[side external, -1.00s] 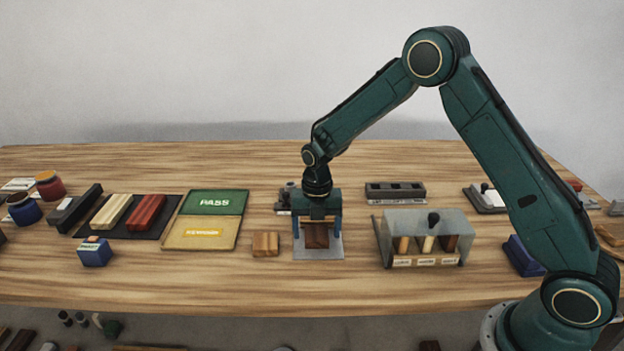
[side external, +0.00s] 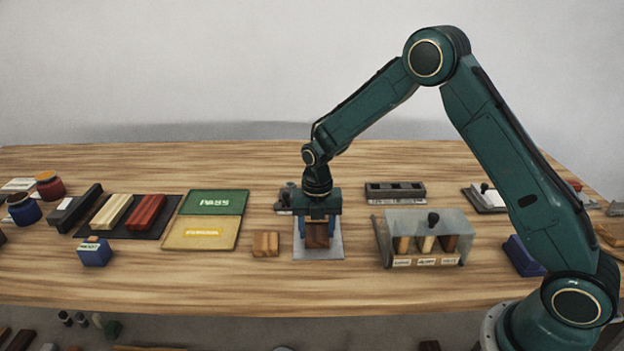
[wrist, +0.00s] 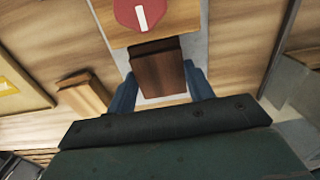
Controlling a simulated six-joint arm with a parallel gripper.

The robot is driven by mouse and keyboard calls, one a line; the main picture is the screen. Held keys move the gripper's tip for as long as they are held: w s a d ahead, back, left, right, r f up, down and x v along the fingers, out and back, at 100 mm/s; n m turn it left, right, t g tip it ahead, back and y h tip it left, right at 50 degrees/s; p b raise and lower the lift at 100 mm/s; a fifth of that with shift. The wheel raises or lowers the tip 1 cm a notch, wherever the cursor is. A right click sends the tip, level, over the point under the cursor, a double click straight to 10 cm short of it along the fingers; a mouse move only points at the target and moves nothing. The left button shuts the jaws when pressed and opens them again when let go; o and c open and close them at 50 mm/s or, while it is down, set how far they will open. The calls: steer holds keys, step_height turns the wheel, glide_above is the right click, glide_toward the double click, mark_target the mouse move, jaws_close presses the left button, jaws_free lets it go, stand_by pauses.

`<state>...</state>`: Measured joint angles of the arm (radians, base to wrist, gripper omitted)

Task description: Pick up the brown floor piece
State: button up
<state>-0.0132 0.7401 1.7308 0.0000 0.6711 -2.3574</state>
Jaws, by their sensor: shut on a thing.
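The brown floor piece (side external: 317,240) is a dark wood block lying on a grey plate (side external: 318,254) near the middle of the table. My gripper (side external: 317,232) points down over it, with its blue fingers shut on the block's two sides. In the wrist view the brown piece (wrist: 158,74) sits between the two blue fingers of my gripper (wrist: 161,88). I cannot see any gap between the block and the plate.
A lighter brown block (side external: 265,244) lies just left of the plate. Green and yellow trays (side external: 210,236) are farther left. A grey rack with wood samples (side external: 458,228) stands to the right. A red disc with a white mark (wrist: 143,13) shows beyond the piece.

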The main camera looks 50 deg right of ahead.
mark_target(322, 229)
step_height(322, 229, up, 20)
stand_by(0.7)
stand_by(0.5)
steer(key=s+d+m, duration=0.2)
steer(key=d+m, duration=1.2)
steer(key=m, duration=0.4)
steer(key=shift+s, duration=0.4)
steer(key=shift+d+f, duration=0.1)
steer(key=shift+f, duration=0.05)
step_height(322, 229, down, 16)
steer(key=shift+r, duration=0.15)
